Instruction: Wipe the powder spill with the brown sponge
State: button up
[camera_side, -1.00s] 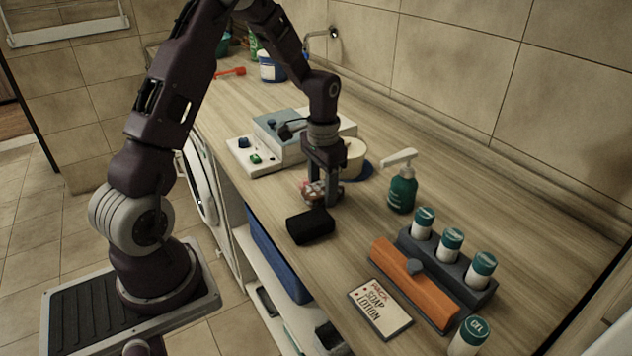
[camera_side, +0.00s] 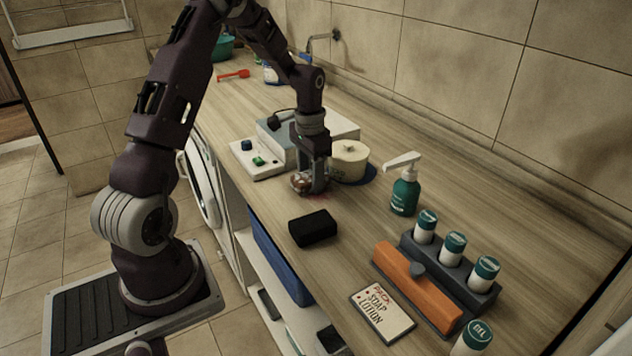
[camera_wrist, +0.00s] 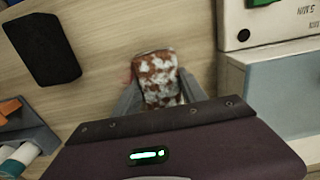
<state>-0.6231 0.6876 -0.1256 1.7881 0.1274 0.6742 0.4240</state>
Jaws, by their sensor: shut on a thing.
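The brown sponge (camera_wrist: 160,80) is mottled with white powder. It sits between the fingers of my gripper (camera_wrist: 160,98), which is shut on it. In the side view my gripper (camera_side: 312,186) points down and holds the sponge (camera_side: 300,183) low at the countertop, in front of a cream round container. A faint reddish patch of the powder spill (camera_side: 319,198) shows on the wood beside the fingers. The rest of the spill is hidden or too small to tell.
A black block (camera_side: 313,228) lies nearer the front edge. A white-and-grey box with buttons (camera_side: 262,160) stands behind left, the cream container (camera_side: 349,162) behind right. A pump bottle (camera_side: 405,192), a bottle rack (camera_side: 455,275) and a sign (camera_side: 382,314) occupy the right.

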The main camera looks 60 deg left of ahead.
aim_at(329, 203)
jog(key=shift+a+f, duration=0.1)
jog(key=shift+a, duration=1.8)
jog(key=shift+w+d, duration=0.25)
jog(key=shift+w, duration=0.1)
jog(key=shift+d, duration=5.45)
jog(key=shift+a, duration=5)
jog(key=shift+a+r, duration=0.2)
jog(key=shift+a, duration=0.5)
notch_tip(329, 203, up, 8)
jog(key=shift+d, duration=0.1)
